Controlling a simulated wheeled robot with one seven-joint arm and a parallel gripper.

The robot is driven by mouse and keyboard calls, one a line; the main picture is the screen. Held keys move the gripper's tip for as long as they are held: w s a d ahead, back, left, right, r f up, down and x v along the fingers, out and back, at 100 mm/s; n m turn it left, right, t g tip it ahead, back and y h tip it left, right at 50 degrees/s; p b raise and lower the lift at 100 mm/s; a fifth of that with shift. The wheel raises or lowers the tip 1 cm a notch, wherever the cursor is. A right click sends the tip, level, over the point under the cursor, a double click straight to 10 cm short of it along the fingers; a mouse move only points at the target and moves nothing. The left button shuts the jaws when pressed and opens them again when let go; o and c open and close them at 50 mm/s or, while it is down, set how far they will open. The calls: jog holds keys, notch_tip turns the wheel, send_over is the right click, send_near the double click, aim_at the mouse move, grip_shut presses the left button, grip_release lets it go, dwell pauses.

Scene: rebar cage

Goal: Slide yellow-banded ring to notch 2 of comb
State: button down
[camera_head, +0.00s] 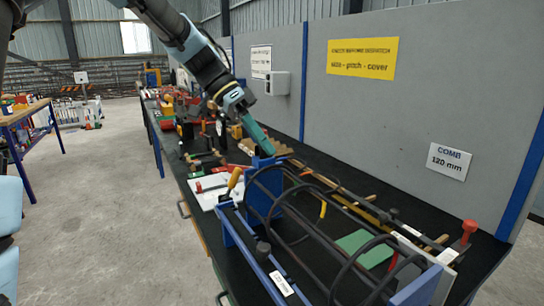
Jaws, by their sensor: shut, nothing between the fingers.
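The rebar cage stands on the dark bench, with dark bars running lengthwise between a blue end stand (262,196) and a pale end plate (420,288). Dark rings circle the bars: one ring (250,184) is close to the blue stand and another ring (337,272) is near the pale plate. A small yellow mark (323,210) shows among the bars; I cannot tell if it is the ring's band. I cannot pick out the comb's notches. My gripper (267,151) is shut and empty, pointing down just above the top of the blue stand.
A blue rail (250,262) runs along the bench's front edge. A grey panel with a comb sign (449,161) closes off the back. The floor at left is clear.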

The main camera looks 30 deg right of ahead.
jog(key=p+x, duration=0.2)
jog(key=x, duration=0.6)
jog(key=shift+f, duration=0.35)
jog(key=shift+s, duration=0.15)
jog(key=shift+s+r+b, duration=0.1)
jog(key=shift+s+b, duration=0.45)
jog(key=shift+s, duration=0.05)
